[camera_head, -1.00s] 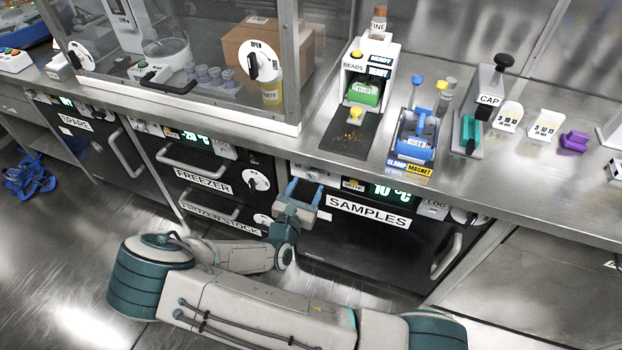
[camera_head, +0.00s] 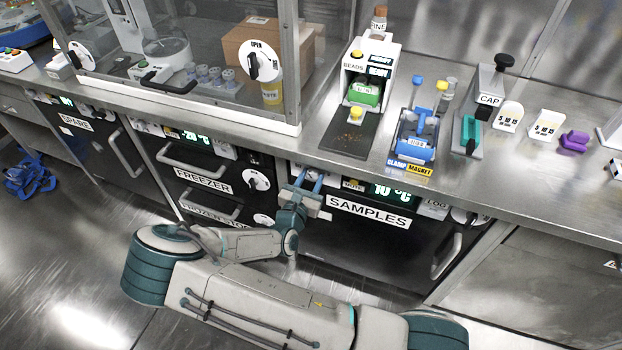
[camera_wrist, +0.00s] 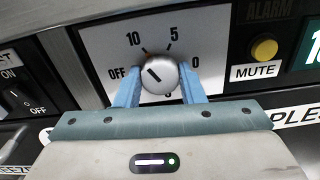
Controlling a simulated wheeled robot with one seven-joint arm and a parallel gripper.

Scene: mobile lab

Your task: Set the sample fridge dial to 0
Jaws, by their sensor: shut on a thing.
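The sample fridge dial (camera_wrist: 160,76) is a round silver knob on a white plate in the wrist view. The plate is marked OFF at left, 10 at upper left, 5 at upper right and 0 at right. The knob's dark line points to the upper left, roughly between OFF and 10. My gripper (camera_wrist: 160,92) has its blue fingers on either side of the knob, shut on it. In the head view my gripper (camera_head: 310,182) is at the left end of the SAMPLES fridge (camera_head: 345,245) panel and hides the dial. The fridge display (camera_head: 392,193) reads 10 °C.
A yellow MUTE button (camera_wrist: 264,49) sits right of the dial plate. An ON/OFF switch (camera_wrist: 18,98) is to its left. The freezer (camera_head: 200,180) with its own dial (camera_head: 258,180) stands left of the fridge. The steel counter edge (camera_head: 400,185) runs above.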

